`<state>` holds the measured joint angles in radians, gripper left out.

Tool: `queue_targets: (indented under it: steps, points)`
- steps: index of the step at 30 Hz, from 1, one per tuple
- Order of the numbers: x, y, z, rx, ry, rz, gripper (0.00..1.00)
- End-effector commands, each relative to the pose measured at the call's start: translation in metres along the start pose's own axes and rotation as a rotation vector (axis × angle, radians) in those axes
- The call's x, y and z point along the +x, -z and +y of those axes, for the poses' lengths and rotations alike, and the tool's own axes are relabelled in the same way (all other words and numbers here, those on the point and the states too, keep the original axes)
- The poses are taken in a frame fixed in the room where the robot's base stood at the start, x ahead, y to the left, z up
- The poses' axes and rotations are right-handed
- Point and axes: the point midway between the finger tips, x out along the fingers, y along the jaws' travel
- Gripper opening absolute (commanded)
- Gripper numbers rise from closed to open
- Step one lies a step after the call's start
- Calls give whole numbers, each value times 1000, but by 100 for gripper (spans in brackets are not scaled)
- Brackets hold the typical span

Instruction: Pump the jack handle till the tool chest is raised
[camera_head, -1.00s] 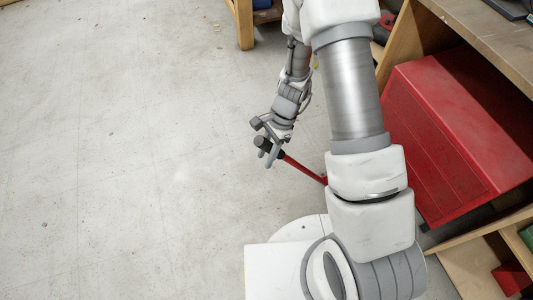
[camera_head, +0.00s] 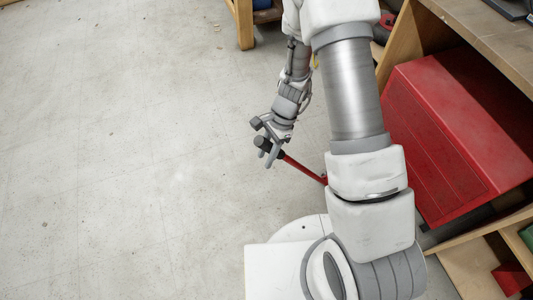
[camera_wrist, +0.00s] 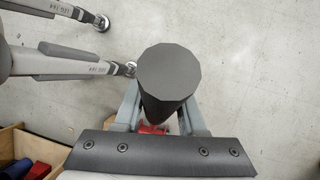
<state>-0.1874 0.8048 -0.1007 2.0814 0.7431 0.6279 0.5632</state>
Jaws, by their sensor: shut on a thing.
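The red jack handle (camera_head: 303,169) slants from its black grip down to the right. Its lower end and the jack body are hidden behind my arm in the head view. My gripper (camera_head: 267,151) is shut on the black grip. In the wrist view the grip's dark round end (camera_wrist: 172,77) stands between my two fingers (camera_wrist: 160,118), with a little red below it. The red tool chest (camera_head: 445,135) sits under the bench at the right, tilted in the picture. Its underside is hidden, so I cannot tell its height off the floor.
A wooden bench (camera_head: 490,30) stands over the chest. A wooden frame (camera_head: 470,232) is at the lower right, and a wooden leg (camera_head: 243,25) at the top. Grey legs on casters (camera_wrist: 60,68) show in the wrist view. The concrete floor at the left is clear.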

Motion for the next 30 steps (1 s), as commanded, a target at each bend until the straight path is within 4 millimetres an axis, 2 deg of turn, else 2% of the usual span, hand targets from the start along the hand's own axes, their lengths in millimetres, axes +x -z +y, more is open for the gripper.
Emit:
queue_targets:
  steps: [6, 10, 18, 30]
  points:
    - [1, -1, 0, 0, -2, 1, 0]
    - [14, -8, -2, 0, -10, 21, 0]
    - [64, -36, -14, 15, -23, 119, 0]
    - [132, -66, -30, 37, -34, 248, 0]
